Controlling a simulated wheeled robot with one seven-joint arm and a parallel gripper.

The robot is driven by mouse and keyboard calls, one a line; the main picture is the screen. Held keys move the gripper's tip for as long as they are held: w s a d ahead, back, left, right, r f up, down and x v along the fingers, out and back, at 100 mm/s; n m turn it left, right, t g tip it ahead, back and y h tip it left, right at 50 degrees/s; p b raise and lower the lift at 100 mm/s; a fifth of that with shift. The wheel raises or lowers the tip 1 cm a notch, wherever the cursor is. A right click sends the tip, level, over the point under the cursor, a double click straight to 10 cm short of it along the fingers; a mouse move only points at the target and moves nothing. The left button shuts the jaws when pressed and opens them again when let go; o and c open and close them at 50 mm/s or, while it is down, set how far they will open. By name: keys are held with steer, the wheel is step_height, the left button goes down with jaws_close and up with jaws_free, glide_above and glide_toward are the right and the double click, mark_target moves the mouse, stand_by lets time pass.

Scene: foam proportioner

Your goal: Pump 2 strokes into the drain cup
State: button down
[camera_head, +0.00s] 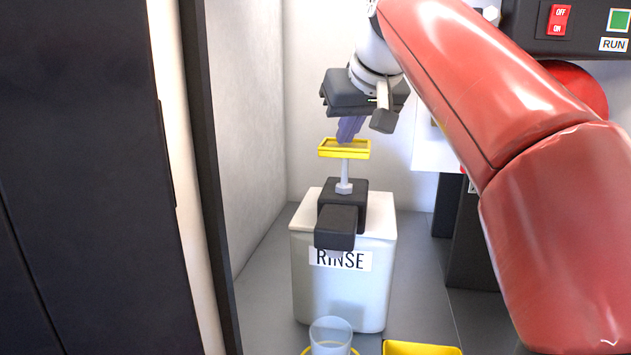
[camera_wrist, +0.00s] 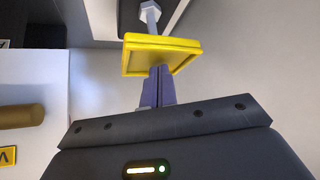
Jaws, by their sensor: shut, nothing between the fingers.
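A white container labelled RINSE (camera_head: 342,290) stands on the grey floor, with a black pump head (camera_head: 337,220) on top. A thin stem rises from it to a yellow pump plate (camera_head: 344,149), which stands well above the head; the plate also shows in the wrist view (camera_wrist: 160,55). My gripper (camera_head: 349,138) is shut and empty, pointing down, with its purple fingertips at or just above the plate; in the wrist view the fingertips (camera_wrist: 158,75) reach the plate's edge. I cannot tell whether they touch. A clear cup (camera_head: 331,335) stands below the black spout, in front of the container.
A yellow tray (camera_head: 420,349) lies right of the cup, cut by the frame. A dark panel with a red OFF/ON switch (camera_head: 559,19) and a RUN label is at upper right. A dark door edge and wall bound the left side.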

mark_target(347, 156)
steer(key=shift+f+b, duration=1.65)
steer(key=shift+f, duration=0.6)
steer(key=shift+r, duration=0.1)
step_height(347, 156, up, 6)
steer(key=p, duration=0.6)
steer(key=shift+f, duration=0.25)
